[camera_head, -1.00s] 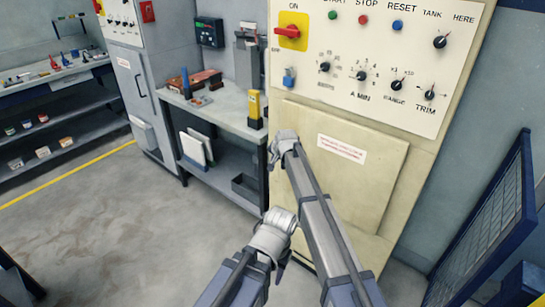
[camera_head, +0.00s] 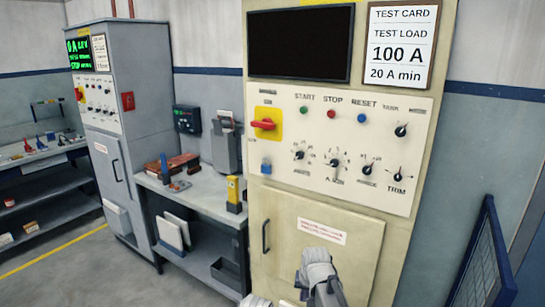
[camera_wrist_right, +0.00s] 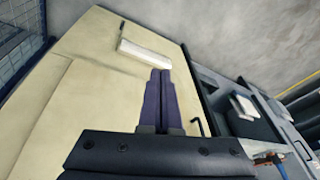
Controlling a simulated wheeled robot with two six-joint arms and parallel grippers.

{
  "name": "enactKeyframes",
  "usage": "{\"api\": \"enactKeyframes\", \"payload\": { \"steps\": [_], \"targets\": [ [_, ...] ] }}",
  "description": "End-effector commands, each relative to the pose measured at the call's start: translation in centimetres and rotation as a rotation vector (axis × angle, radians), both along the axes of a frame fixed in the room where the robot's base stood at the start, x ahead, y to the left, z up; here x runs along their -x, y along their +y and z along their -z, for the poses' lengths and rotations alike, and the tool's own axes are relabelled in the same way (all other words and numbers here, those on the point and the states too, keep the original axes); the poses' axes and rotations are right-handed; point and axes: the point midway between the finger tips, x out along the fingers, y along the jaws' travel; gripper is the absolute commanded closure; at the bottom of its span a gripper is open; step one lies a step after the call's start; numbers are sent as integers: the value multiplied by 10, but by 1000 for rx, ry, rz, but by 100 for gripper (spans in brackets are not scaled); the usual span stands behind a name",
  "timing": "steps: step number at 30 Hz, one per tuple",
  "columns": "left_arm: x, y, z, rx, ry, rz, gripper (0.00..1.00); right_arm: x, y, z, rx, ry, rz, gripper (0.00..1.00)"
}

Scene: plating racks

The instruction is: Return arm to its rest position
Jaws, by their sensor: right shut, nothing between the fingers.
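My right gripper (camera_wrist_right: 158,100) shows in the right wrist view, its two dark fingers side by side, shut and empty. It is in front of the cream cabinet, whose pale door (camera_wrist_right: 100,60) fills the left and middle of that view. In the head view a grey section of my arm rises at the bottom, in front of the cabinet door (camera_head: 290,232); the fingertips are not clear there. A second grey arm part just enters at the bottom edge, left of it. My left gripper is not in view.
The cream cabinet carries a control panel (camera_head: 320,110) with a red switch (camera_head: 264,124), buttons and knobs. A workbench (camera_head: 205,198) stands to its left, with a yellow tester (camera_head: 234,192). A blue mesh frame (camera_head: 482,262) is at right. Open floor (camera_head: 75,270) lies lower left.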

Motion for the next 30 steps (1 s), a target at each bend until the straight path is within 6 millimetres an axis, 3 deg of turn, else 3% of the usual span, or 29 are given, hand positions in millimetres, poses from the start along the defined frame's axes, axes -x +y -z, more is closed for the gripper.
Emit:
{"api": "enactKeyframes", "payload": {
  "steps": [1, 3, 16, 20, 30],
  "targets": [
    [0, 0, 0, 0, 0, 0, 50, 32, -14, 2, 16, 27, -17, 100],
    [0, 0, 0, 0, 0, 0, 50, 56, -28, 4, 34, 60, -40, 100],
    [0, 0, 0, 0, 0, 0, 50, 177, -75, 9, 91, 219, -156, 100],
    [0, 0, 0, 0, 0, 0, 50, 178, -47, 9, 115, 237, -225, 100],
    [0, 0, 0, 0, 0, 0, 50, 210, 13, 9, 193, 293, -396, 100]
  ]
}}
